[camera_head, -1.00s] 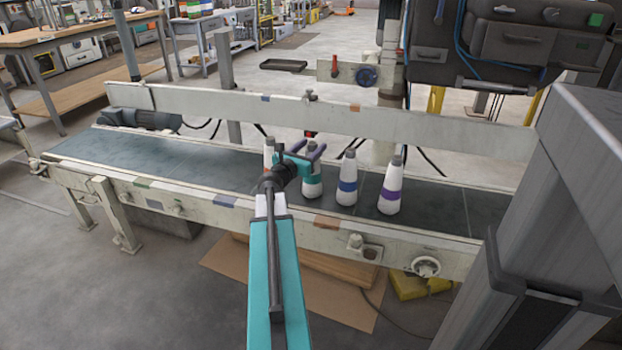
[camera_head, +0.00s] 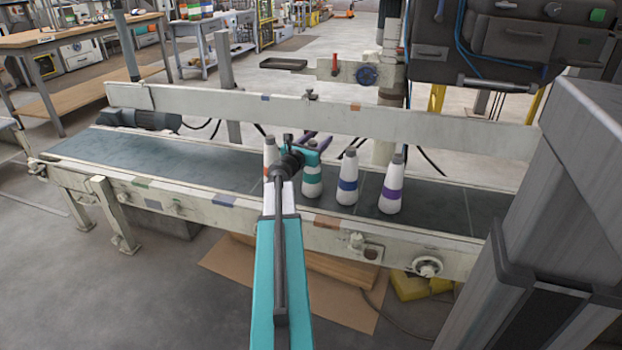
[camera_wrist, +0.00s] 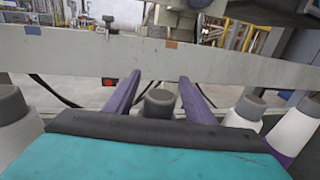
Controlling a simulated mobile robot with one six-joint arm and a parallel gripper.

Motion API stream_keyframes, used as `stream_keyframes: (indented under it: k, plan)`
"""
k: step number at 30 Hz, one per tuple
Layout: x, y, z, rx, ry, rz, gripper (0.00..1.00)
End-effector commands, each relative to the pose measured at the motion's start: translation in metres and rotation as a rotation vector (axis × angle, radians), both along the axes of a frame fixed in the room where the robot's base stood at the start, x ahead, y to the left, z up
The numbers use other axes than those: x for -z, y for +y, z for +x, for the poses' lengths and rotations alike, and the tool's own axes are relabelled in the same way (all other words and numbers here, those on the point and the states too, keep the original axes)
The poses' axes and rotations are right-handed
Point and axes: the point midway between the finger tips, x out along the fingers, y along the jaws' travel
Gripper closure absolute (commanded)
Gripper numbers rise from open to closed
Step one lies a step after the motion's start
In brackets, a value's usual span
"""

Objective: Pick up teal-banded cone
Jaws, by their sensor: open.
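The teal-banded cone (camera_head: 312,186) is white with a grey cap and stands upright on the conveyor belt, second from left in a row of cones. In the wrist view its grey cap (camera_wrist: 159,103) shows between my two fingers; the rest of it is hidden behind the gripper body. My gripper (camera_head: 316,142) is open, its purple fingers pointing away toward the back rail, over the cone's top. In the wrist view the fingers (camera_wrist: 160,76) stand apart on either side of the cap, with a gap visible. I cannot tell how far above the cone they are.
An orange-banded cone (camera_head: 270,155) stands left, partly hidden by my arm. A blue-banded cone (camera_head: 348,180) and a purple-banded cone (camera_head: 391,186) stand right. A pale guard rail (camera_head: 430,131) runs behind the belt. The belt's left part (camera_head: 170,158) is clear.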

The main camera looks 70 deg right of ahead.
Motion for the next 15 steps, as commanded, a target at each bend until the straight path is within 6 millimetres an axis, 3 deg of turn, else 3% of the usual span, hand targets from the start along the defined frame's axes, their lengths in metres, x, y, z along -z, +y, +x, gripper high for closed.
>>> stream_keyframes:
  k: [15]
  plan:
    - [-0.0002, 0.0001, -0.0001, 0.000, 0.000, 0.000, 0.51]
